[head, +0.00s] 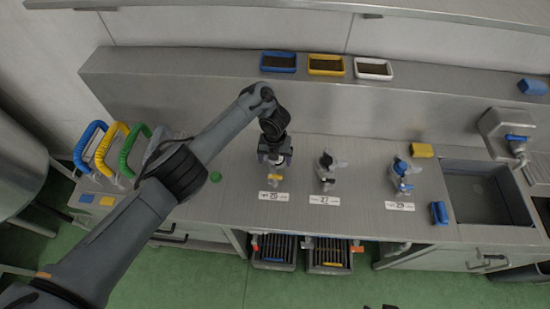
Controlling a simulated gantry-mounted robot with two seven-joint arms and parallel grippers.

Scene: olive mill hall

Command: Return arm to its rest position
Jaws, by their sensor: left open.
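My left arm (110,235) comes in from the lower left and bends over the steel counter. Its left gripper (275,163) points down, open, at the valve marked 26 (276,180). The gripper hides the upper part of this valve, and I cannot tell whether the fingers touch it. My right gripper is not clearly seen; only small dark bits show at the bottom edge.
Valves marked 27 (326,172) and 29 (402,176) stand to the right on the counter (365,215). Brushes with coloured handles (104,150) stand at left. Three trays (326,65) sit on the back ledge. A sink (487,195) is at right; slotted crates (273,252) are below.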

